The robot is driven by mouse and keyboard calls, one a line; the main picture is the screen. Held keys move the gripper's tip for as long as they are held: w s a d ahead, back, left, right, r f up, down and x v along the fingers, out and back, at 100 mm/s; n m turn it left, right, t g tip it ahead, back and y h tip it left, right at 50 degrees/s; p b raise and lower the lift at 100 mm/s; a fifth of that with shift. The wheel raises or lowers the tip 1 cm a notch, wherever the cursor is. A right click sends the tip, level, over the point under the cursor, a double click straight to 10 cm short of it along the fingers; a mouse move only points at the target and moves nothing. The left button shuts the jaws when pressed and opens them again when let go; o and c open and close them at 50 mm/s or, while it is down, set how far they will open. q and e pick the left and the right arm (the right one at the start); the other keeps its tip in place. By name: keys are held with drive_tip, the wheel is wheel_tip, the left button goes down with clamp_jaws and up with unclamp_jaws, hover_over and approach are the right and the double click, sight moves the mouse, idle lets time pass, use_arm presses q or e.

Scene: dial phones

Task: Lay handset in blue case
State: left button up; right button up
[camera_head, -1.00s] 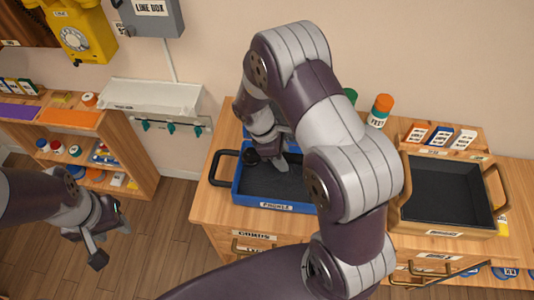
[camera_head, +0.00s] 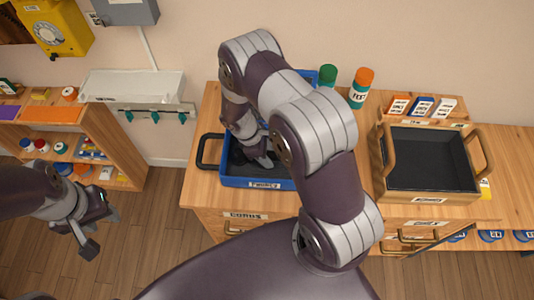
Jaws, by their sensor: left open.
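The blue case (camera_head: 257,184) stands open on the wooden counter, with a dark lining and a black handle at its left. My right gripper (camera_head: 262,160) points down inside the case, near its lining. My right arm hides the right part of the case. A dark shape shows beside that gripper, but I cannot tell whether it is the handset. Whether the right jaws are apart is too small to tell. My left gripper (camera_head: 100,233) is open and empty over the floor, left of the counter.
A tan case (camera_head: 430,199) with a dark lining stands open at the right. A green-capped bottle (camera_head: 327,76) and an orange-capped bottle (camera_head: 360,90) stand behind my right arm. A white tray (camera_head: 132,86) and a yellow dial phone (camera_head: 55,28) are at the left wall.

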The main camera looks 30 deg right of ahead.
drive_tip(key=shift+o, duration=0.5)
drive_tip(key=shift+f, duration=0.1)
drive_tip(key=shift+r+p, duration=0.4)
drive_tip(key=b+v, duration=0.2)
drive_tip(key=v, duration=0.8)
drive_tip(key=shift+w+a+r, duration=0.2)
drive_tip(key=shift+a+r, duration=0.05)
drive_tip(key=shift+a, duration=0.05)
drive_tip(key=shift+w+a+r, duration=0.1)
drive_tip(key=shift+r, duration=0.4)
